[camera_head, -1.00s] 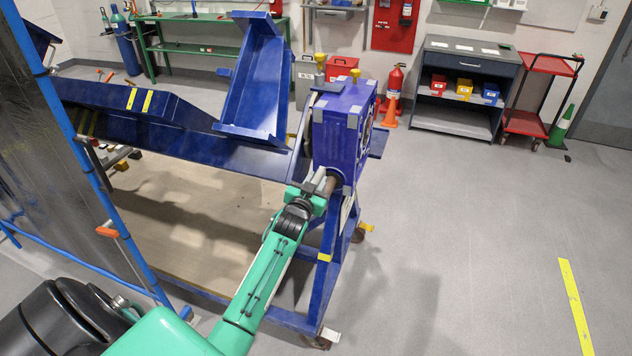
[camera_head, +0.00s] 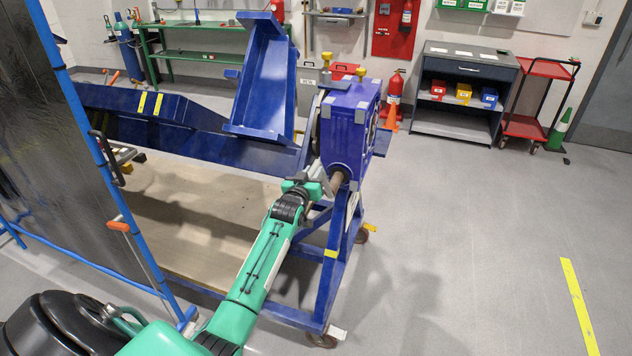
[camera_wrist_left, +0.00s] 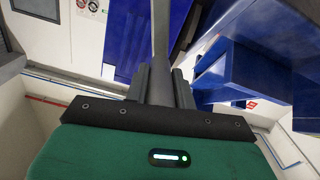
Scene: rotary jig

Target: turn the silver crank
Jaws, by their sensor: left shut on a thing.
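The silver crank (camera_head: 326,188) is at the near side of the blue gearbox (camera_head: 345,125), where a short brownish shaft sticks out. My left gripper (camera_head: 303,184) is at the crank, just left of that shaft. In the left wrist view, the two dark fingers (camera_wrist_left: 160,85) are closed around a grey bar of the crank (camera_wrist_left: 160,35), which runs up out of the picture. The gripper and arm hide part of the crank in the head view. My right gripper is not in view.
The gearbox sits on a blue stand (camera_head: 327,290) with castors and carries a long blue beam (camera_head: 190,140). A blue-framed dark screen (camera_head: 90,150) stands at left. Behind are a red extinguisher, a cabinet (camera_head: 463,90) and a red trolley (camera_head: 535,105). The right floor is clear.

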